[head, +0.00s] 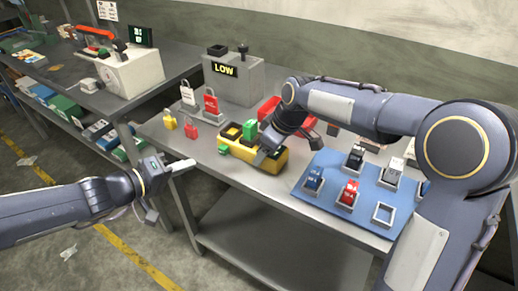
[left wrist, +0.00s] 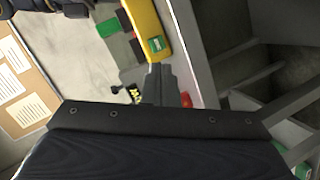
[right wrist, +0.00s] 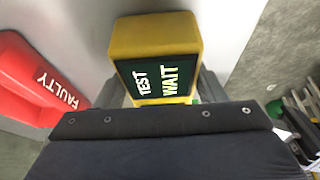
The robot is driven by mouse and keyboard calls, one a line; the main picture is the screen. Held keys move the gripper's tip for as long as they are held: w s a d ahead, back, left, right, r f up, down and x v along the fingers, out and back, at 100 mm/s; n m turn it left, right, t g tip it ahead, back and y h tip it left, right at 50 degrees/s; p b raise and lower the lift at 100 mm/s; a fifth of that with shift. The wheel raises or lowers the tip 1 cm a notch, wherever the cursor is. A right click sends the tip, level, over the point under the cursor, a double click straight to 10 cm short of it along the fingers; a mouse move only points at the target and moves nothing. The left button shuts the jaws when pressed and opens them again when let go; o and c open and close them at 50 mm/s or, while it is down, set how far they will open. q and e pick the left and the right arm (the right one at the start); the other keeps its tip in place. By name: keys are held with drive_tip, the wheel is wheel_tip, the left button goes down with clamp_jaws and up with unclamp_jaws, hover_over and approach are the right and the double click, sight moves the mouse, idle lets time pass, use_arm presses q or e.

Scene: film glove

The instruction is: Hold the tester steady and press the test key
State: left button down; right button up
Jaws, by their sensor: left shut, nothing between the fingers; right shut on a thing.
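A grey box (head: 238,82) reading "LOW" stands behind the tester. A red "FAULTY" bin (right wrist: 35,80) is beside the tester.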

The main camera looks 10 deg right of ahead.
sight(218, 168)
use_arm(q)
drive_tip(key=s+a+f+n+g+y, duration=0.1)
drive_tip(key=s+f+n+y, duration=0.1)
drive_tip(key=f+y, duration=0.4)
drive_tip(key=s+f+n+y, duration=0.2)
drive_tip(key=f+n+y, duration=0.15)
drive_tip(key=f, duration=0.45)
wheel_tip(218, 168, up, 11)
drive_tip(key=d+n+t+y, duration=0.2)
drive_tip(key=t+y, duration=0.1)
drive_tip(key=t, duration=0.6)
drive_tip(key=shift+d+n+t, duration=0.15)
drive_tip(key=shift+n+t, duration=0.15)
drive_tip(key=shift+n, duration=0.05)
drive_tip(key=shift+w+d, duration=0.1)
drive_tip(key=shift+w, duration=0.05)
drive_tip(key=shift+w+d, duration=1.45)
drive_tip(key=shift+w, duration=0.15)
drive_tip(key=shift+w+d, duration=1.45)
drive_tip(key=shift+w, duration=0.15)
drive_tip(key=shift+w+d, duration=0.25)
drive_tip(key=shift+w, duration=0.05)
